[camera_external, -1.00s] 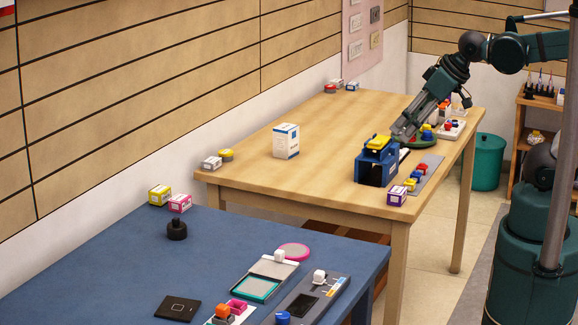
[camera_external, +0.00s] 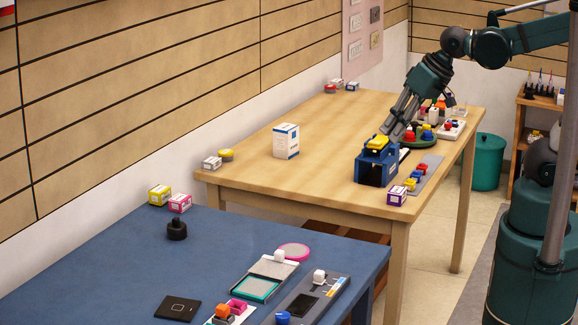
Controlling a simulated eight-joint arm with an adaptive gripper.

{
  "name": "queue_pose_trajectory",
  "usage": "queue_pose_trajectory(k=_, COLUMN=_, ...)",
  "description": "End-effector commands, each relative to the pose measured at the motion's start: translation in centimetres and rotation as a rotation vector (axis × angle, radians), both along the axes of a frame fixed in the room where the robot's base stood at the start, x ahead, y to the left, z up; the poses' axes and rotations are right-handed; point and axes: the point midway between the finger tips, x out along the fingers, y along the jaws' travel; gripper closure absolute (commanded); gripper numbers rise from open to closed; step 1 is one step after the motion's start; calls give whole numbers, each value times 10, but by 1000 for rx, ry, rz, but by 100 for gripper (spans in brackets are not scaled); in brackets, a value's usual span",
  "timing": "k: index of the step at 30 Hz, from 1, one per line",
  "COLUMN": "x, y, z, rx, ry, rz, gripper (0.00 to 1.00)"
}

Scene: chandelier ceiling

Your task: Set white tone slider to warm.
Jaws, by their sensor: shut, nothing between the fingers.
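No label reading white tone or warm can be made out, so I cannot tell for sure which control is the white tone slider. On the wooden table a blue box-shaped device (camera_external: 367,170) with a yellow top piece (camera_external: 377,142) has a dark opening in front. My gripper (camera_external: 389,134) points down at a slant, shut and empty, its tips at or just above the right side of the yellow piece; contact cannot be told. A grey strip (camera_external: 433,162) with small blue, red and yellow knobs lies right of the device. On the blue table, a grey panel (camera_external: 336,290) carries a white knob (camera_external: 319,276).
A green round tray (camera_external: 421,142) with coloured knobs lies behind the device. A white-and-blue carton (camera_external: 286,141) and a purple box (camera_external: 397,196) stand on the wooden table (camera_external: 255,170). A teal-screened device (camera_external: 257,289) lies on the blue table.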

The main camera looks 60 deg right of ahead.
Motion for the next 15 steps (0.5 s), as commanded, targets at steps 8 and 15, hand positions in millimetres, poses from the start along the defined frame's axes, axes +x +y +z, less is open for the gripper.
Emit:
queue_pose_trajectory(k=8, x=16, y=33, z=-3, rx=129, ry=69, rz=-121, gripper=100)
queue_pose_trajectory(k=15, x=25, y=63, z=-9, rx=230, ry=138, rz=-229, gripper=100)
